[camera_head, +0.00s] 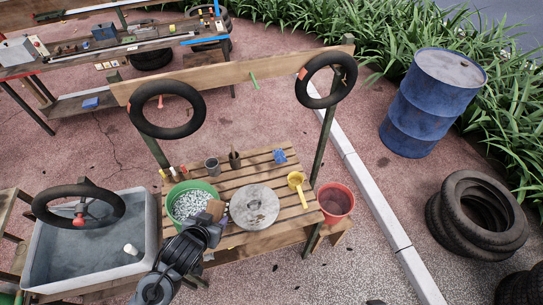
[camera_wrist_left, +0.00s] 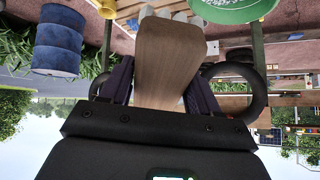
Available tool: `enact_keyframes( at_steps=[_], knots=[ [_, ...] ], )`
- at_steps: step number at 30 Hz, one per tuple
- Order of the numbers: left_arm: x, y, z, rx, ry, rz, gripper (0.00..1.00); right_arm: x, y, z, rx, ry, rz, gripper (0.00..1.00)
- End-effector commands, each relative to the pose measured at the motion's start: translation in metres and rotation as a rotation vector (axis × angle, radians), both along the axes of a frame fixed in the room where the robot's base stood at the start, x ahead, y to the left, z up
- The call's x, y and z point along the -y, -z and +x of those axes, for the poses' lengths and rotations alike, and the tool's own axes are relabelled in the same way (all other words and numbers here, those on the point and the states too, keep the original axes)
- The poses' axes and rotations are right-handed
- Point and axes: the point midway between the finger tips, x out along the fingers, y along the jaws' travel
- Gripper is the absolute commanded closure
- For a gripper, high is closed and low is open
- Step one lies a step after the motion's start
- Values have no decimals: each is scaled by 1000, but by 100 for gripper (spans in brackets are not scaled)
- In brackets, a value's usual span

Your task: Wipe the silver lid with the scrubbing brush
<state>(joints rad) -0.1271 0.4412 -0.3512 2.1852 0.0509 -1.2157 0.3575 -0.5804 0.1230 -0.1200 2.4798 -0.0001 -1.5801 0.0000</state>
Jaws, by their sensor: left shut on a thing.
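The silver lid (camera_head: 258,203) is a round grey disc lying flat on the slatted wooden table. My left gripper (camera_head: 211,222) is at the lid's left side, shut on the scrubbing brush (camera_head: 216,209). The brush's brown wooden body fills the middle of the left wrist view (camera_wrist_left: 166,55), between the two dark fingers (camera_wrist_left: 160,85). Pale tufts, apparently bristles, show at its far end there. In the head view the brush lies close to the lid's left edge; I cannot tell whether it touches the lid. My right gripper is not in view.
A green basin of pale pieces (camera_head: 211,189) stands left of the lid. A yellow scoop (camera_head: 296,180), a blue item (camera_head: 279,156) and a grey cup (camera_head: 212,167) are on the table. A red bucket (camera_head: 336,201) stands right; a grey sink (camera_head: 45,255) is left.

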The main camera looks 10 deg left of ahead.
Motion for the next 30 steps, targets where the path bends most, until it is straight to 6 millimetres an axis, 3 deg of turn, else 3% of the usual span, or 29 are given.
enact_keyframes(
  at_steps=[30],
  knots=[
    [1,0,0,-70,-5,-13,63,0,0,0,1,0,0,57]
  ],
)
